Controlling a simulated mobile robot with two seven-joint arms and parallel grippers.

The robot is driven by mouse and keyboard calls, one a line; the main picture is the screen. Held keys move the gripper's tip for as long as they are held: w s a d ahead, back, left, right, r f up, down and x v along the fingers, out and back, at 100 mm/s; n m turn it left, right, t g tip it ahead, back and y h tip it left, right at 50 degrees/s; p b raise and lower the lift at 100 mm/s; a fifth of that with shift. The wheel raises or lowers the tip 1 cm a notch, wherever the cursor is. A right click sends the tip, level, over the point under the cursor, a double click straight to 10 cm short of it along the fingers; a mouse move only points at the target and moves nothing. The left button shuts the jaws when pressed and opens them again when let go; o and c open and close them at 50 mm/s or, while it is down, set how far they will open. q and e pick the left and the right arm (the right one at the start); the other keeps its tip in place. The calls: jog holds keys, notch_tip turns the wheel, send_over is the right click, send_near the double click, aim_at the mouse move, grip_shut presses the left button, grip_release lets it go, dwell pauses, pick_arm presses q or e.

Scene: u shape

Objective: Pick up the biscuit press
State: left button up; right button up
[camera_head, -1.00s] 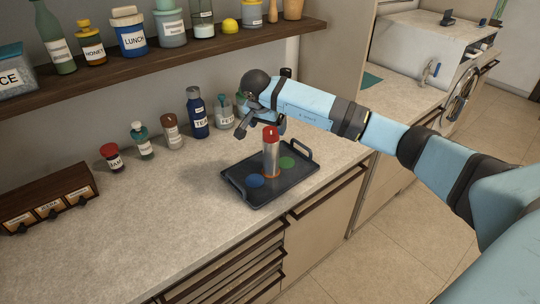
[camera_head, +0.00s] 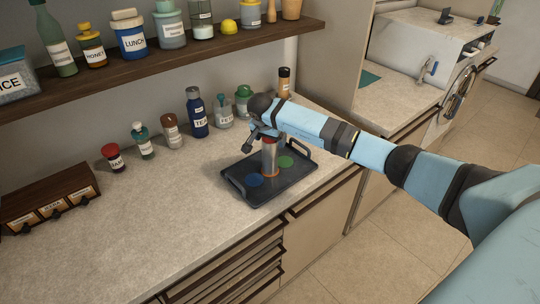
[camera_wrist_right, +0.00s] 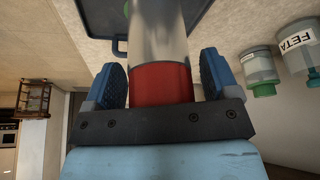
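The biscuit press (camera_head: 270,160) is an upright silver cylinder with a red top, standing on a dark tray (camera_head: 240,196) on the counter. In the right wrist view, the press (camera_wrist_right: 158,35) lies between my blue finger pads, its red end close to the palm. My right gripper (camera_head: 265,141) is around the top of the press. Its fingers are apart, with a narrow gap showing beside the press, so it looks open. The head view hides most of the red top behind the gripper. My left gripper is not in view.
Several bottles and jars, including a dark blue one (camera_head: 197,115), line the wall behind. A loaded shelf (camera_head: 130,74) hangs above.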

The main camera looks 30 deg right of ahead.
grip_shut()
jog(key=shift+w+r, duration=0.1)
jog(key=shift+r, duration=0.1)
